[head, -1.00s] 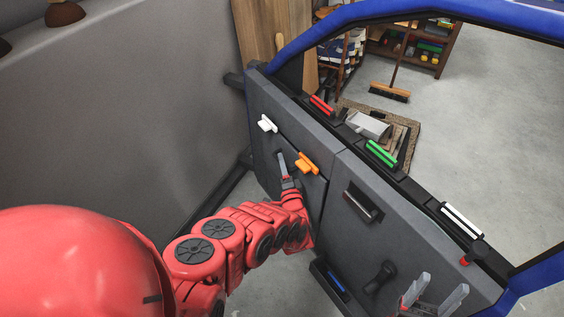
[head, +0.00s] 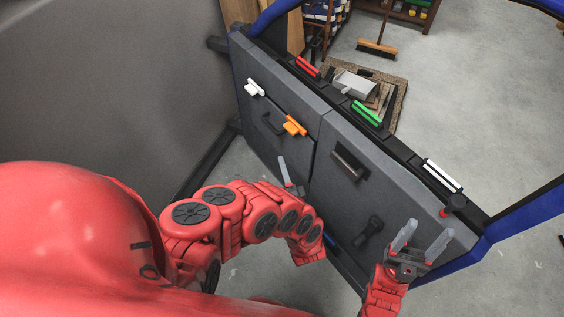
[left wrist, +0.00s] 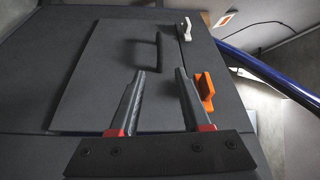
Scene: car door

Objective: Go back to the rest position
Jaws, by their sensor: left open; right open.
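The grey car door (head: 400,195) with its blue frame stands in front of me. My left gripper (head: 287,168) is in front of the door's left panel, below the orange clip (head: 294,126), and partly hidden by my arm. The left wrist view shows its two fingers (left wrist: 159,74) apart with nothing between them. The panel's black handle (head: 271,123) lies beyond the fingertips, and it also shows in the left wrist view (left wrist: 159,52). My right gripper (head: 422,236) is open and empty before the door's lower right part, pointing up.
A white clip (head: 254,88) sits on the left panel. Red (head: 307,67), green (head: 367,114) and white (head: 443,175) pieces line the door's top edge. A dark recessed handle (head: 349,161) and a black knob (head: 369,232) are on the right panel. A grey wall (head: 120,80) rises at the left.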

